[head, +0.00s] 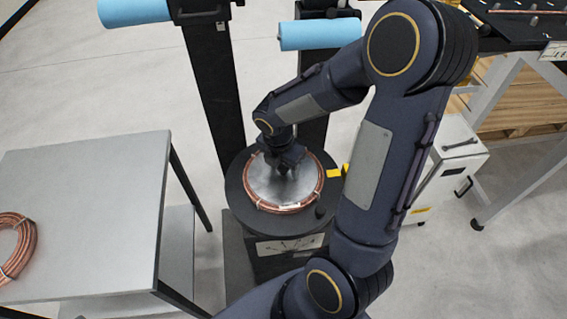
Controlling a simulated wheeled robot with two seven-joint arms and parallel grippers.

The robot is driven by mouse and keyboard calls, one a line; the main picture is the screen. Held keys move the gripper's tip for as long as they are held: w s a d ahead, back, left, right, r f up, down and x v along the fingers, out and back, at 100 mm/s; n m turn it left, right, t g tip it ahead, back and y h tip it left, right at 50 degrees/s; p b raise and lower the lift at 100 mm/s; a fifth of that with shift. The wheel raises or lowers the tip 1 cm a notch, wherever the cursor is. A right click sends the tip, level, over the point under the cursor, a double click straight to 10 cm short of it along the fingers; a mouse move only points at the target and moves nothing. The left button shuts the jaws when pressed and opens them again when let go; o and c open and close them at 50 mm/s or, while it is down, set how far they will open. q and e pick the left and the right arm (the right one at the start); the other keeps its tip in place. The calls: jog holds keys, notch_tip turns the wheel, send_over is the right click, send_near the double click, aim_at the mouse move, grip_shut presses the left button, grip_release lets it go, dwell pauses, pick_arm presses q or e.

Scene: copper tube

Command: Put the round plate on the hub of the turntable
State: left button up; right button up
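The round plate (265,186) is a grey metal disc over the middle of the turntable. A copper tube coil (290,209) shows around its edge on the dark round turntable (236,196). My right gripper (286,163) points down at the plate's middle, from the far side. Its fingertips are small and dark there, so I cannot tell whether they are shut on something or open. The hub is hidden under the plate and gripper. I cannot tell whether the plate rests fully on it. My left gripper is not in view.
A grey table (85,210) at left carries another copper coil (14,250). Dark posts with blue rollers (320,34) stand behind the turntable. A white cabinet (455,150) and a dark-topped bench (510,25) are at right.

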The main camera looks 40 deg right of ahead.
aim_at(280, 167)
jog(key=shift+r, duration=0.1)
jog(key=shift+r, duration=0.25)
notch_tip(280, 167, up, 10)
jog(key=a+p, duration=0.2)
jog(key=s+a+r+m+t+y, duration=0.2)
jog(key=s+a+m, duration=0.2)
jog(key=m, duration=0.7)
jog(key=s+a+r+m+t+y, duration=0.2)
jog(key=s+a+m+t+y, duration=0.1)
jog(key=s+m, duration=0.6)
jog(key=shift+s+a+r+m+y, duration=0.25)
jog(key=shift+a+m, duration=0.4)
jog(key=shift+m, duration=0.85)
jog(key=shift+w, duration=0.1)
